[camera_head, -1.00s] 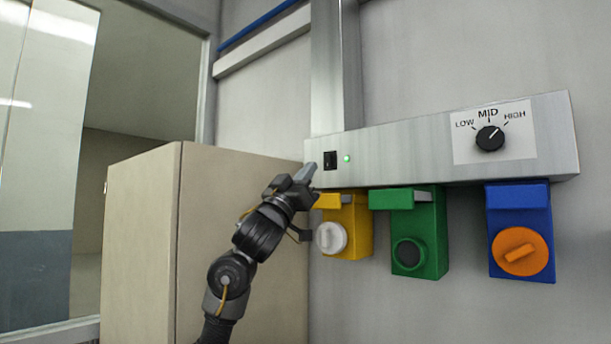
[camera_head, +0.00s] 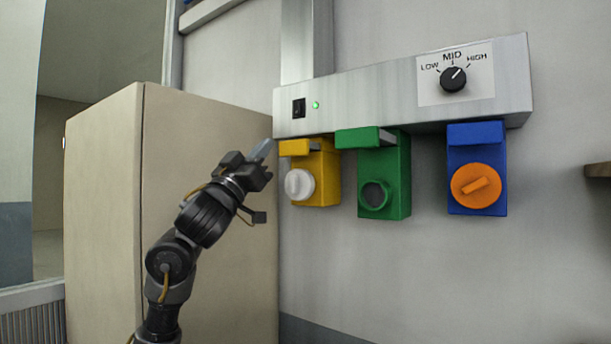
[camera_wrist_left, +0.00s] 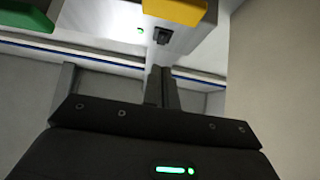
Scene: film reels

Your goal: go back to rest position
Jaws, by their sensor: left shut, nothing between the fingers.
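My left gripper (camera_head: 262,151) shows in the head view, in front of the beige cabinet and just left of the wall panel (camera_head: 380,98). It points up and to the right, apart from the panel. Its fingers are shut with nothing between them, and in the left wrist view the fingertips (camera_wrist_left: 160,75) are together. My right gripper is in neither view.
The panel carries a black switch (camera_head: 299,108), a green light (camera_head: 316,105) and a dial (camera_head: 453,79) turned toward HIGH. Yellow (camera_head: 325,180), green (camera_head: 398,180) and blue (camera_head: 476,150) boxes hang below. A beige cabinet (camera_head: 100,220) stands left; a brown ledge (camera_head: 598,170) shows right.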

